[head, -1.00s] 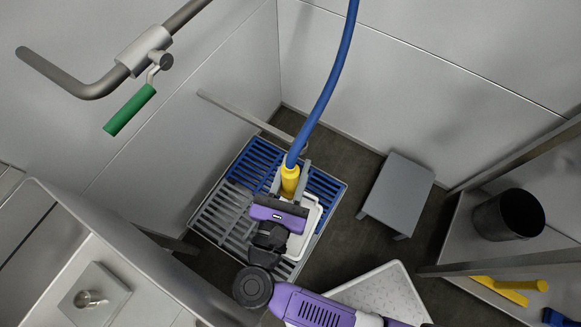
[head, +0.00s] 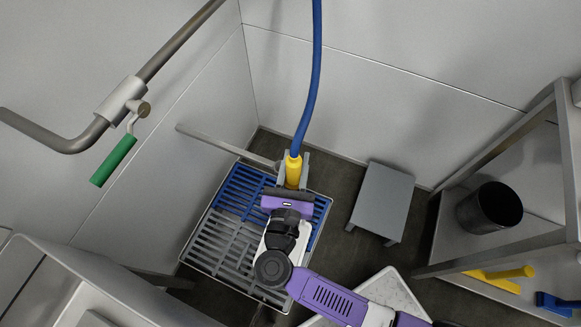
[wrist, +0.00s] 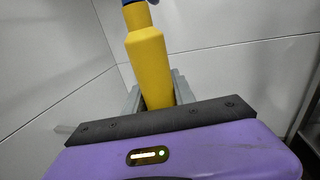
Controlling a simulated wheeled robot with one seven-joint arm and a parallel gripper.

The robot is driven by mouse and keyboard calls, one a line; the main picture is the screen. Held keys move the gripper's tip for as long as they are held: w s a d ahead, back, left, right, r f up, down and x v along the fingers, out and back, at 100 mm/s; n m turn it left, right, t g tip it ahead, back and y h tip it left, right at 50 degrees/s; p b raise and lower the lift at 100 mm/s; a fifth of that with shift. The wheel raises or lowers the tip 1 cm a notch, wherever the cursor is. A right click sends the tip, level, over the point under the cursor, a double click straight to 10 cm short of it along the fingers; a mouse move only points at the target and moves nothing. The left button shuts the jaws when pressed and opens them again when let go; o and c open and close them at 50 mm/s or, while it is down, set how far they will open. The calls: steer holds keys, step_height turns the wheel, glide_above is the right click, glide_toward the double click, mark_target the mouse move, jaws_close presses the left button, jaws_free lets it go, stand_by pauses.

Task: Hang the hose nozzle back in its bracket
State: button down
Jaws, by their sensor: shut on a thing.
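The yellow hose nozzle (head: 293,172) hangs on the end of a blue hose (head: 312,85) that rises out of the top of the head view. My gripper (head: 293,166) is shut on the nozzle, with one grey finger on each side. In the wrist view the nozzle (wrist: 150,65) stands almost upright between the fingers, and the palm hides its lower end. A thin grey bar (head: 225,146) reaches from the left wall and ends just left of the nozzle. It may be the bracket; I cannot tell whether they touch.
A blue and grey floor grate (head: 225,235) lies below my gripper. A grey stool (head: 382,198) stands to its right. A shelf at far right holds a black bin (head: 489,207) and a yellow tool (head: 500,275). A pipe with a green-handled valve (head: 114,160) is at upper left.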

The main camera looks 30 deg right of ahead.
steer(key=shift+w+d, duration=1.9)
steer(key=shift+d, duration=0.95)
steer(key=w+a+f+b, duration=0.3)
steer(key=w+a, duration=0.1)
steer(key=w, duration=0.1)
steer(key=shift+w+a, duration=0.15)
steer(key=shift+w, duration=0.15)
step_height(320, 180, down, 6)
steer(key=b, duration=0.7)
steer(key=shift+f+b, duration=0.25)
steer(key=shift+b, duration=0.05)
stand_by(1.6)
steer(key=c, duration=1)
jaws_free()
steer(key=shift+o, duration=0.2)
steer(key=v, duration=0.8)
